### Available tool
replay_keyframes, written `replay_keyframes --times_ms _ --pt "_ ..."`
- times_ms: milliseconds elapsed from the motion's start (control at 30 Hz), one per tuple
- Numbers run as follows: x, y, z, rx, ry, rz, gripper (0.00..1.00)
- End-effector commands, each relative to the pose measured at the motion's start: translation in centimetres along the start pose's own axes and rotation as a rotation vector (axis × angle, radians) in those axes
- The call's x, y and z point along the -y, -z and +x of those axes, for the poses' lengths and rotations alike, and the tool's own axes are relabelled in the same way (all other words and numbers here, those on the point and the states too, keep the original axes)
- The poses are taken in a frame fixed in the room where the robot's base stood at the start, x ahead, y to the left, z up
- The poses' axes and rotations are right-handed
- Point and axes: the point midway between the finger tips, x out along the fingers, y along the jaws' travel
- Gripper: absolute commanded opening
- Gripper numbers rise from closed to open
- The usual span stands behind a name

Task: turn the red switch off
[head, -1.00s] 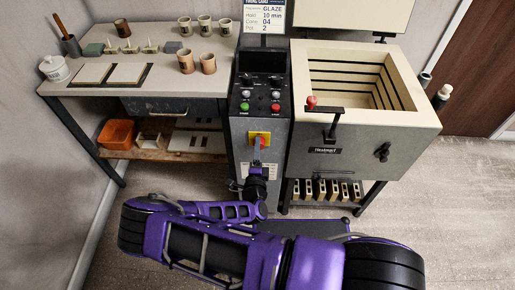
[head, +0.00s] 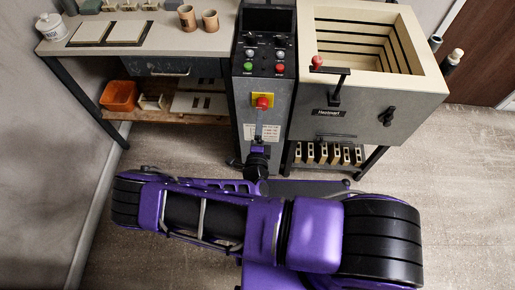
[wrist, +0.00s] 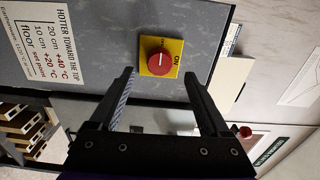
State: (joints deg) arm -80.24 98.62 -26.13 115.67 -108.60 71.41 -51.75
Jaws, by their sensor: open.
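The red switch (head: 263,102) is a round knob on a yellow plate, on the front of the grey control cabinet (head: 247,145). My gripper (wrist: 159,77) is open and empty. Its two black fingers point at the panel, one to either side of the plate in the picture, and appear to stop short of the knob. In the head view my gripper (head: 266,130) is just below the switch.
Green (head: 248,68) and red (head: 279,68) buttons sit higher on the cabinet. A kiln (head: 360,105) with a red-knobbed lever (head: 317,62) stands to the right. A worktable (head: 80,48) with cups and tiles stands to the left. The floor at right is clear.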

Motion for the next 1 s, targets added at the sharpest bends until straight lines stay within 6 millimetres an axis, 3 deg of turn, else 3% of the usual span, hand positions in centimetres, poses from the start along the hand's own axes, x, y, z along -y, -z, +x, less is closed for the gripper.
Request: replay_keyframes --times_ms 200,433,633,1000 --pt "0.0 -0.1 -5.5 0.002 -0.002 0.0 0.8" --pt "0.0 -0.1 -9.8 0.001 -0.001 0.0 0.8" --pt "0.0 0.0 -11.3 0.0 0.0 0.0 0.8" --pt "0.0 0.0 -11.4 -0.001 0.0 0.0 0.8"
